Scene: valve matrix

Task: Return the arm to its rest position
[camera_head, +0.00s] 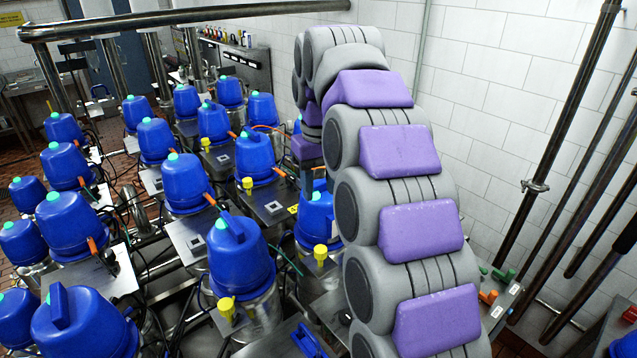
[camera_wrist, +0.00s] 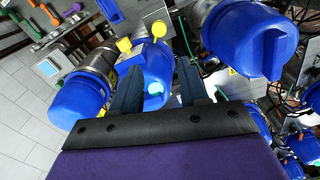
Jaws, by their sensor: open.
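My arm, grey with purple pads, rises from the bottom of the head view, arches over at the top and bends down on its far side. My gripper (camera_head: 307,182) points down there, partly hidden behind the arm, close to a blue valve head (camera_head: 315,215). In the wrist view my gripper (camera_wrist: 158,68) is open, its two dark fingers apart. A blue valve head (camera_wrist: 150,68) with yellow knobs shows between and beyond the fingers. I see nothing held. Whether the fingers touch the valve, I cannot tell.
Rows of blue valve heads (camera_head: 240,258) on steel bodies fill the left and middle, with orange and yellow handles. A thick steel rail (camera_head: 180,16) crosses the top left. A white tiled wall (camera_head: 500,110) and vertical dark pipes (camera_head: 560,130) stand on the right.

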